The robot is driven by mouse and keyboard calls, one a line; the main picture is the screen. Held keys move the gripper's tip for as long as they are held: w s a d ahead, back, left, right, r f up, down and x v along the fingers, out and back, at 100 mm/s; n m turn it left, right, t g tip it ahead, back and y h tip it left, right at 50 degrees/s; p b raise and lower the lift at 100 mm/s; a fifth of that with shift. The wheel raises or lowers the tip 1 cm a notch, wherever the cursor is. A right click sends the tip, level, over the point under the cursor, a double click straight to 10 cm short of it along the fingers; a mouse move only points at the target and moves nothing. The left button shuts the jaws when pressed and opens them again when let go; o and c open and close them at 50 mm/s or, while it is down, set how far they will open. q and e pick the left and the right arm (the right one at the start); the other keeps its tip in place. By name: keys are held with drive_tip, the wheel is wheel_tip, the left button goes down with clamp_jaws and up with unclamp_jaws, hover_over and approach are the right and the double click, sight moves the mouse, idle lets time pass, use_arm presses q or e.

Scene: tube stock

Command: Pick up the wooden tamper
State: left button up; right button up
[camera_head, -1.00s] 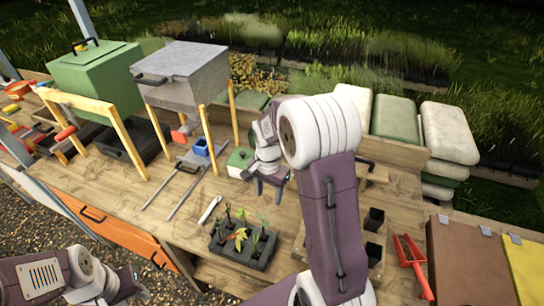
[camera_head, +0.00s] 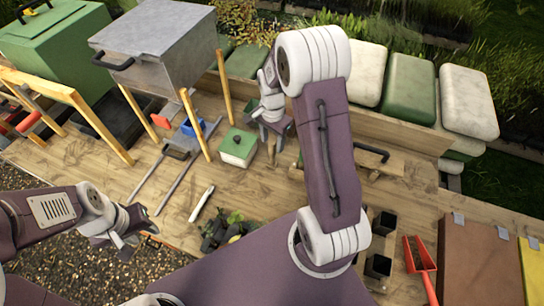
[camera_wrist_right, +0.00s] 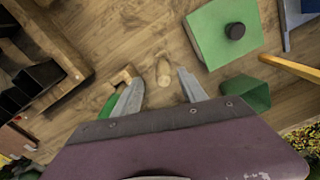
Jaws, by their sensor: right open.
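The wooden tamper (camera_wrist_right: 163,70) is a pale, round-ended wooden piece standing on the bench in the right wrist view. In the head view a small part of it (camera_head: 272,153) shows below my right gripper (camera_head: 275,128). In the right wrist view my right gripper (camera_wrist_right: 159,78) is open, with a finger on each side of the tamper's outline and visible gaps between. I cannot tell how high the fingers are above it. My left gripper (camera_head: 138,236) is open and empty over the gravel at the bench's front edge.
A green-lidded box (camera_head: 238,147) stands just left of the tamper; it also shows in the right wrist view (camera_wrist_right: 212,32). A small wooden block (camera_wrist_right: 122,76) lies close to one finger. A grey metal box (camera_head: 155,45) stands behind left. Dark pots (camera_head: 383,222) and a red scoop (camera_head: 420,262) lie right.

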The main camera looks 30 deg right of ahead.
sight(273, 149)
drive_tip(key=f, duration=0.1)
drive_tip(key=f+p, duration=0.1)
drive_tip(key=f, duration=0.1)
drive_tip(key=w+f, duration=0.1)
drive_tip(key=shift+d+f, duration=0.3)
drive_tip(key=shift+s+a+f, duration=0.1)
drive_tip(key=shift+s+f, duration=0.05)
drive_tip(key=shift+f, duration=0.45)
drive_tip(key=c, duration=0.6)
clamp_jaws()
